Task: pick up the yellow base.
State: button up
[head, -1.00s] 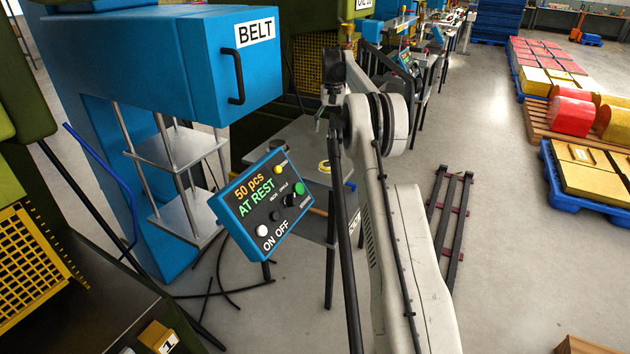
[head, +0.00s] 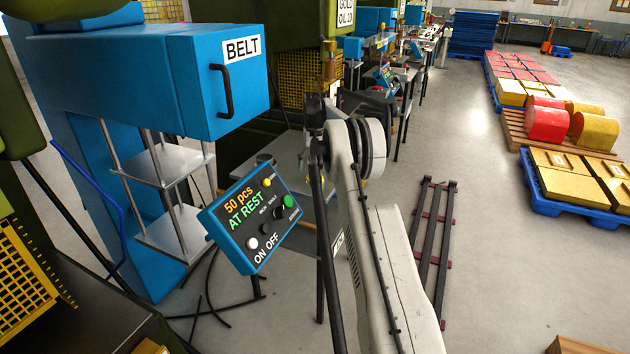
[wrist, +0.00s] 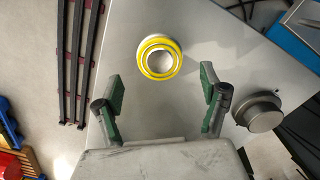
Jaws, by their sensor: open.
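The yellow base (wrist: 160,58) is a round piece with a yellow rim and a greyish middle. It lies on a grey metal table top (wrist: 140,112) in the wrist view. My gripper (wrist: 161,86) is open and empty, its two green-padded fingers spread wide. The base shows just beyond the fingertips, centred between them and apart from both. The height between fingers and base is hard to tell. In the head view my arm hides the base and most of the gripper.
A round grey metal part (wrist: 259,113) sits right of the right finger. A blue-edged control panel (head: 255,225) reading "AT REST" stands left of my arm, beside the blue BELT machine (head: 140,70). Dark rails (head: 434,235) lie on open floor at right.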

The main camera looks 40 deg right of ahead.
aim_at(315, 177)
notch_tip(315, 177, down, 5)
jog(key=shift+s+r, duration=0.15)
jog(key=shift+a, duration=0.1)
jog(key=c, duration=0.9)
